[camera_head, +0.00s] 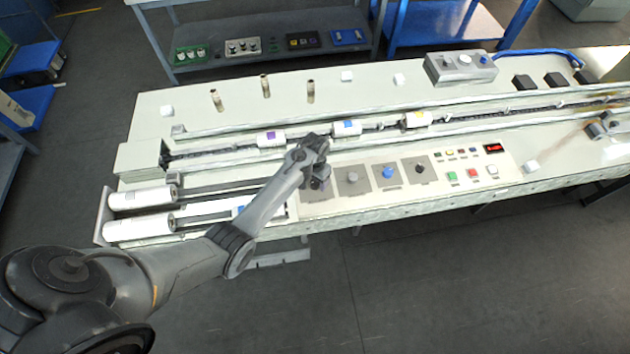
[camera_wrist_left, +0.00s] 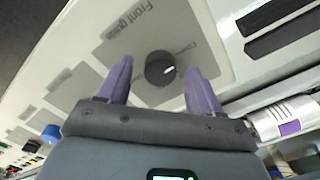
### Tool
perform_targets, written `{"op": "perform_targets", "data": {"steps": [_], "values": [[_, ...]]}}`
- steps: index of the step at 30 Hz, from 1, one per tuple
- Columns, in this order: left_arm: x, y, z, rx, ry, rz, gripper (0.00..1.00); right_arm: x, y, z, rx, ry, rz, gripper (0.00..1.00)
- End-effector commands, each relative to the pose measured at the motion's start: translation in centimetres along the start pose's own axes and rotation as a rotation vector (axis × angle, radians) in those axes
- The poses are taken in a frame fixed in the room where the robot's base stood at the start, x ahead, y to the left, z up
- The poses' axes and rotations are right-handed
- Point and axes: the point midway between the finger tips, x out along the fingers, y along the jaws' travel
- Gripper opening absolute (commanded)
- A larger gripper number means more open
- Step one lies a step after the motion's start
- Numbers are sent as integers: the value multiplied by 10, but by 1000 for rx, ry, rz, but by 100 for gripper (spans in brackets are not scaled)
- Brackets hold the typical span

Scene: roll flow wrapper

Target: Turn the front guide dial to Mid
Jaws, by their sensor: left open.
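The front guide dial (camera_wrist_left: 160,68) is a round dark knob on a grey plate (camera_wrist_left: 178,30) with "Front guide" lettering, seen in the left wrist view. A thin line runs from the knob across the plate. The other position words are too small or turned to read, so I cannot tell its setting. My left gripper (camera_wrist_left: 158,66) is open, its two purple fingers either side of the knob in that view; I cannot tell whether they touch it.
To the right are plates with a grey knob (camera_head: 352,177), a blue knob (camera_head: 389,172) and a black knob (camera_head: 420,168), then push buttons (camera_head: 473,173). Behind runs a conveyor channel with wrapped packs (camera_head: 346,128). White rolls (camera_head: 142,198) lie at the left end.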

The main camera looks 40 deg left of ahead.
Motion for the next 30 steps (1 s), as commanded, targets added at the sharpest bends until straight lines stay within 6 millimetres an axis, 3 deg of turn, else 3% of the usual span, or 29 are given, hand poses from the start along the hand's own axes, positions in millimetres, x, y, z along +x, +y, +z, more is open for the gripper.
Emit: {"op": "perform_targets", "data": {"steps": [12,23,30], "values": [[6,0,0,0,1,-1,65,1,-1,0,5,0,-3,43],[6,0,0,0,0,0,10,1,-2,-1,11,1,-8,43],[6,0,0,17,-1,-1,9,-1,-2,-1,11,1,-8,43]]}}
